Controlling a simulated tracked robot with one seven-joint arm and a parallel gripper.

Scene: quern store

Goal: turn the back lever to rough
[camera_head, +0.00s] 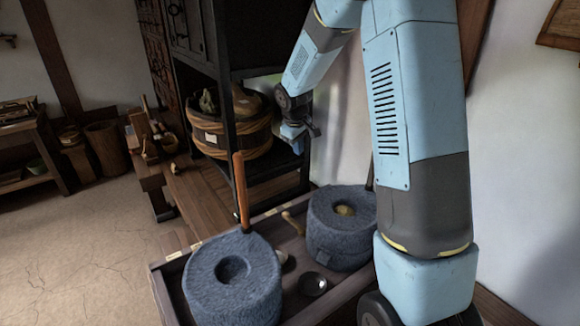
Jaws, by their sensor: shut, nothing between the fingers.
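Two blue-grey stone querns stand in a wooden tray (168,290). The nearer quern (255,290) is at the left, with an upright orange-brown handle (240,190) at its far edge. The farther quern (325,235) is at the right, partly hidden by my arm; a dark upright piece shows behind it. A short tan wooden lever (293,223) lies slanted between the querns, at the farther quern's left side. No rough marking can be read. My gripper (298,146) is shut and empty, above and behind the farther quern, apart from both querns and the lever.
A dark shelf frame (232,130) holds a wooden tub (250,140) close to the left of my gripper. A small dark bowl (312,284) sits between the querns. A white wall (525,180) bounds the right; open floor (75,245) lies left.

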